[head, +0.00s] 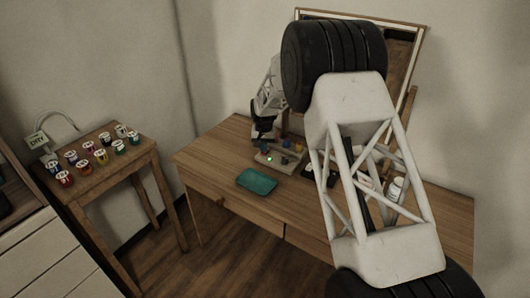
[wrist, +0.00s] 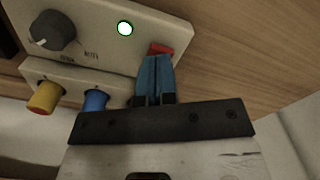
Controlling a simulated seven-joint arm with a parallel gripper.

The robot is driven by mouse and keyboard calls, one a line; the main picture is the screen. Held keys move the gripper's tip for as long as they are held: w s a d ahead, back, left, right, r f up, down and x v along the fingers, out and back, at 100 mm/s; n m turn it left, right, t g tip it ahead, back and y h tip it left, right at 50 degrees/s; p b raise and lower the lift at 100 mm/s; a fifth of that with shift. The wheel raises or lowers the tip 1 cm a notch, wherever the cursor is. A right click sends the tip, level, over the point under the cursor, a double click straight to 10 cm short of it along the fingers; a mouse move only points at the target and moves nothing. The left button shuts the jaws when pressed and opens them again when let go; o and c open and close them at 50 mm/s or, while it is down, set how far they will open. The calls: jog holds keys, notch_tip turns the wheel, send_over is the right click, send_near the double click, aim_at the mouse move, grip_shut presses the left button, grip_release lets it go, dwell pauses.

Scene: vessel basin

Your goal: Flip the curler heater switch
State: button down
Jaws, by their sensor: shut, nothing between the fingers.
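The curler heater (head: 278,161) is a pale box on the wooden dressing table, with coloured curlers standing at its back. In the wrist view, its panel (wrist: 90,42) carries a grey knob (wrist: 52,30), a lit green lamp (wrist: 125,28) and a red switch (wrist: 160,48). My gripper (wrist: 156,62) is shut and empty. Its blue fingertips are right at the red switch and cover its lower part; I cannot tell whether they touch. A yellow curler (wrist: 44,98) and a blue curler (wrist: 95,101) are left of the fingers. In the head view, my gripper (head: 266,142) is behind the heater.
A teal cloth-like item (head: 257,182) lies in front of the heater. A white bottle (head: 396,189) stands to the right, partly behind my arm. A mirror (head: 399,60) rises at the back. A side table (head: 98,178) with several small jars stands left.

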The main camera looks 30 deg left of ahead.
jog(key=shift+f, duration=0.65)
dwell(0.6)
jog(key=shift+r, duration=0.15)
jog(key=shift+r, duration=3.4)
jog(key=shift+d, duration=0.1)
